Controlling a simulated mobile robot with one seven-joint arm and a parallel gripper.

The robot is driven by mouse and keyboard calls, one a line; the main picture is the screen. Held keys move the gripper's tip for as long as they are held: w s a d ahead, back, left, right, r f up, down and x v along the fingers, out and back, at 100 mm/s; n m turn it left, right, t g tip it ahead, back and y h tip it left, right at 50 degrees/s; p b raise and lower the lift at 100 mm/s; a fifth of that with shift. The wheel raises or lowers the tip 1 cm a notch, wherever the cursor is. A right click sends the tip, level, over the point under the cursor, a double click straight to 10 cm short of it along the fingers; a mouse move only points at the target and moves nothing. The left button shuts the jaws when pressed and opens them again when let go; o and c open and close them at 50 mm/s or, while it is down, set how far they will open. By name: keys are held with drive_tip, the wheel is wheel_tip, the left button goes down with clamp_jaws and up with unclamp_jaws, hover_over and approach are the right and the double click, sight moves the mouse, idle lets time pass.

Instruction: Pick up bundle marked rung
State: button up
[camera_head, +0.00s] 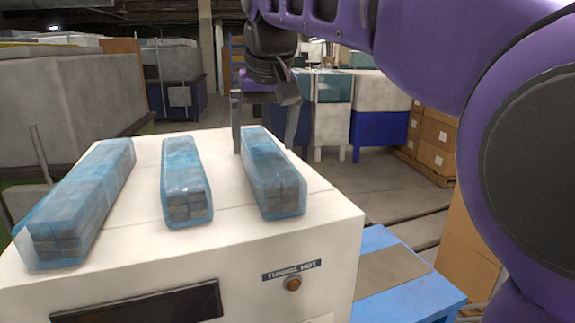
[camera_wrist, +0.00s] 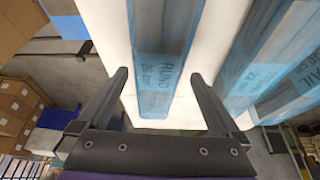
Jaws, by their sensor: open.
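The bundle marked RUNG (camera_wrist: 160,72) is a long stack of wood pieces in blue translucent film, its printed label readable in the wrist view. In the head view it is the right-hand bundle (camera_head: 275,180), lying flat on the white machine top (camera_head: 225,218). My gripper (camera_head: 264,148) is over its far end, fingers pointing down, one on each side. In the wrist view my gripper (camera_wrist: 159,76) is open, with the bundle between the fingers and a gap on both sides. How far down the fingers reach beside it is hard to tell.
A middle bundle (camera_head: 186,180) and a longer left bundle (camera_head: 75,205) lie on the same top, with bare gaps between them. The machine front has a TUNNEL HOT label (camera_head: 291,270). A blue table (camera_head: 400,285) stands lower right, with cartons (camera_head: 432,142) beyond.

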sight(265, 152)
drive_tip(key=x, duration=0.4)
drive_tip(key=shift+d+f, duration=0.1)
drive_tip(key=shift+f, duration=0.05)
clamp_jaws()
